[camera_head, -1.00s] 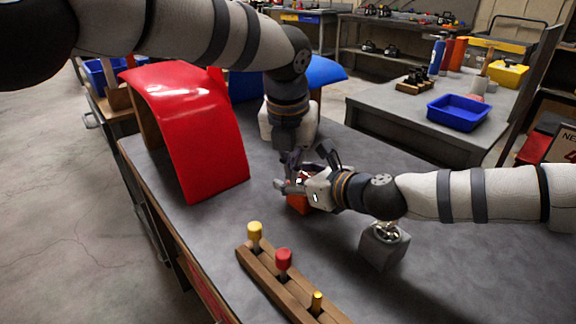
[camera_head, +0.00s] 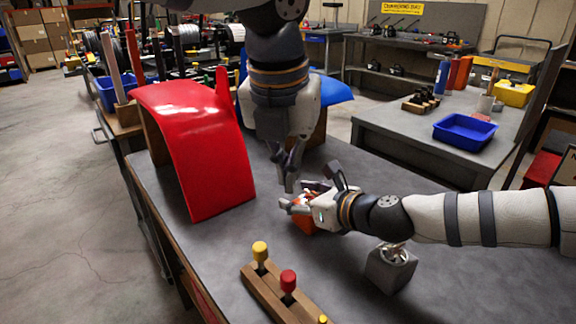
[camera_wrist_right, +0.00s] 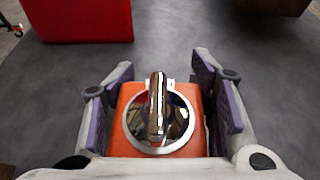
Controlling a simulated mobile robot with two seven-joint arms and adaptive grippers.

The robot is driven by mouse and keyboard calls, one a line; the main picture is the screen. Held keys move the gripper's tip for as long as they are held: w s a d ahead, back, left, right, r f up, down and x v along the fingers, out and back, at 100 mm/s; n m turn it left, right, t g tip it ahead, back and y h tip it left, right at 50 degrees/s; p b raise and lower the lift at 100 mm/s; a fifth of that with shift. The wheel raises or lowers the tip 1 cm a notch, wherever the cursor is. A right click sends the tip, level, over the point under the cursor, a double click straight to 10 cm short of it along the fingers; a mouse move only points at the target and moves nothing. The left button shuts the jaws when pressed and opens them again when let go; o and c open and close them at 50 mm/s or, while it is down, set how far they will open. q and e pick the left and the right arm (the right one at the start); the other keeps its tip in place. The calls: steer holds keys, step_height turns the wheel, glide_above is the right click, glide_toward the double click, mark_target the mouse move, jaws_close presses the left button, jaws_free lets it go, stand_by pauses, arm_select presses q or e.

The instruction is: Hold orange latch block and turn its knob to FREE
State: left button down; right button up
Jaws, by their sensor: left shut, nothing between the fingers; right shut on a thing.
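The orange latch block (camera_head: 304,226) stands on the grey workbench, mostly hidden in the head view by my right gripper (camera_head: 318,196). In the right wrist view the orange block (camera_wrist_right: 191,144) sits between the two purple-padded fingers of my right gripper (camera_wrist_right: 162,108), which is shut on it. A shiny silver knob (camera_wrist_right: 157,108) with a raised bar sits in a round ring on its top; the bar runs nearly up and down in that picture. No FREE mark is readable. My left gripper (camera_head: 289,186) is shut and empty, pointing down just above the block.
A red curved panel (camera_head: 199,135) stands left of the block, close to my left gripper. A wooden rack (camera_head: 275,295) with yellow and red knobs lies in front. A grey block with a metal wheel (camera_head: 391,268) stands under my right arm.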

steer(key=shift+s+f, duration=0.15)
steer(key=shift+f, duration=0.35)
steer(key=o, duration=1.4)
steer(key=shift+r, duration=0.15)
steer(key=shift+r, duration=0.1)
